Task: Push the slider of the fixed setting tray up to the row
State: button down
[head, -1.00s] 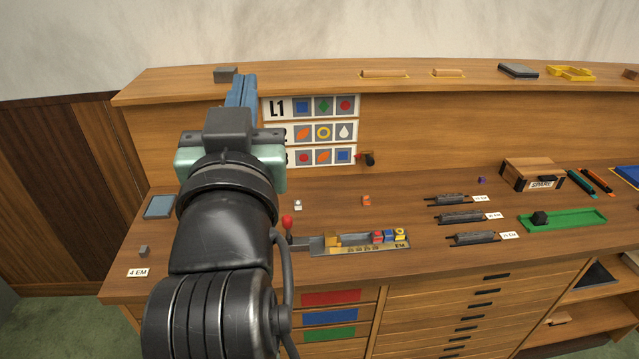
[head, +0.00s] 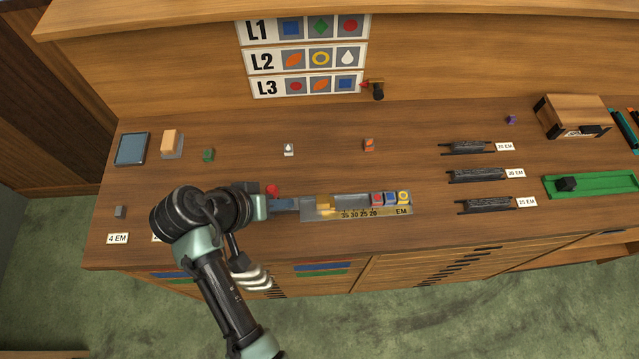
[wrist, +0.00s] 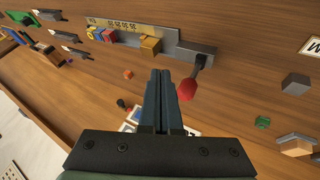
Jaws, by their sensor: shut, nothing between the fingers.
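The setting tray (head: 388,211) is a long metal tray with a brass scale, marked EM, on the workbench. Its slider, a brass block (head: 325,204), stands in the left part of the tray. The row of red, blue and yellow type blocks (head: 390,198) sits at the right end, with a gap between it and the slider. In the wrist view the slider (wrist: 150,45) and row (wrist: 101,34) also show. My gripper (head: 297,204) is shut and empty at the tray's left end, left of the slider; whether it touches the tray is unclear. Its fingers (wrist: 163,72) show closed together.
A red-knobbed lever (head: 272,190) stands at the tray's left end, close beside my gripper; the knob also shows in the wrist view (wrist: 188,90). Loose type blocks (head: 288,149) lie behind. Dark spacer racks (head: 478,175) lie right. A sign board (head: 305,58) hangs behind.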

aim_at(326, 202)
jog(key=p+x, duration=0.1)
jog(key=x, duration=0.8)
jog(key=shift+w+f, duration=0.1)
jog(key=shift+f, duration=0.1)
